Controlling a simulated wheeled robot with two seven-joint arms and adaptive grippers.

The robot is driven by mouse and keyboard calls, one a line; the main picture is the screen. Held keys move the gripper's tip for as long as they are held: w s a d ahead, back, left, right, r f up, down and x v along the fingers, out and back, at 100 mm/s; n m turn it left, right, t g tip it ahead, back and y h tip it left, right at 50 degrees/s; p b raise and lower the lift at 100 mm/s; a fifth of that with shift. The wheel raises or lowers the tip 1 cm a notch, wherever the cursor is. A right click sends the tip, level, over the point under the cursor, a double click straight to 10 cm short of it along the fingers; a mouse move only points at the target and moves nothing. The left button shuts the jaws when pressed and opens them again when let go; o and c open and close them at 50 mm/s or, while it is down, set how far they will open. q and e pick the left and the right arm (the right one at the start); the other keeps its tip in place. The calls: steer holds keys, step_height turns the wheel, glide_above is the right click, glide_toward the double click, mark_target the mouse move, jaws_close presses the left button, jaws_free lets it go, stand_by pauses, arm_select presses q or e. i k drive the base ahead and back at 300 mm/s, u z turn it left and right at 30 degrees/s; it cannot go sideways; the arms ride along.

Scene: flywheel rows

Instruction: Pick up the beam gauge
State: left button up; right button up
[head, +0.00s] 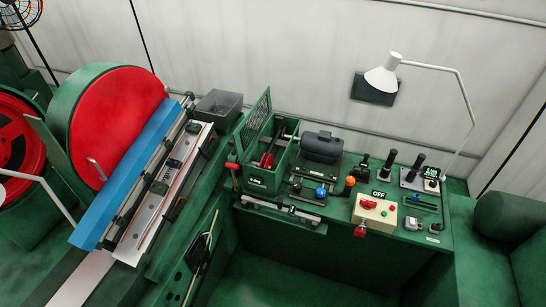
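I cannot tell for certain which thing is the beam gauge. One long thin metal bar (282,212) with dark fittings lies along the front edge of the green bench. Another slim pale rod with a black block (198,252) on it lies slanted on the green machine bed at lower centre. A long silver rail (160,197) with a dark slider stands beside the blue guard. Neither of my grippers is in view, and nothing is seen holding any of these.
A green bench holds a mesh cage (263,150), a dark motor (322,146), a switch box (375,213) with an OFF sign, and several levers. A white lamp (384,74) overhangs it. A red flywheel (115,125) and blue guard (130,180) fill the left. Green floor lies in front.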

mark_target(291, 212)
steer(key=i, duration=1)
steer(key=u, duration=0.55)
